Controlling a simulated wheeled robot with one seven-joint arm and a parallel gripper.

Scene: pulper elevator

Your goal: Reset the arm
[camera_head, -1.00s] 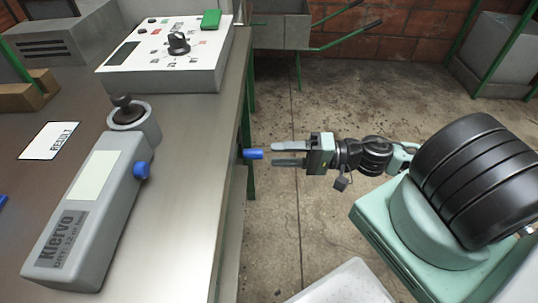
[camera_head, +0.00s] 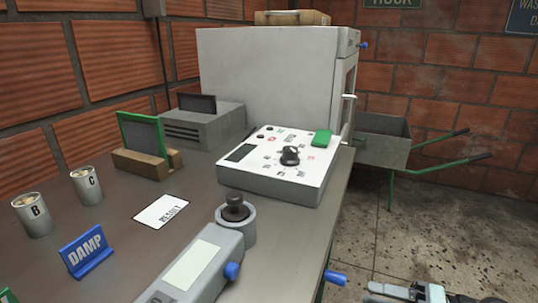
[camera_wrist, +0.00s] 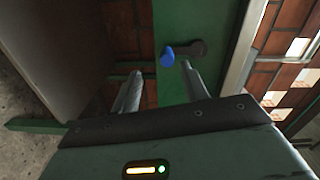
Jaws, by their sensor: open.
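My gripper (camera_head: 390,292) shows only in part at the bottom edge of the head view, to the right of the bench. In the wrist view its two fingers (camera_wrist: 160,88) stand apart with nothing between them. A blue knob (camera_head: 334,277) sticks out from the bench side, to the left of my gripper in the head view. In the wrist view a blue knob (camera_wrist: 167,56) shows beyond the fingertips, against a green post (camera_wrist: 205,80). The fingers appear apart from it. Most of my arm is hidden below the head view.
The bench (camera_head: 110,215) carries a grey meter (camera_head: 205,260), a control box (camera_head: 275,170), cups B (camera_head: 32,218) and C (camera_head: 87,188), a DAMP sign (camera_head: 86,254) and a RESULT card (camera_head: 162,211). A wheelbarrow (camera_head: 380,150) stands behind. Floor (camera_head: 420,230) right of the bench is clear.

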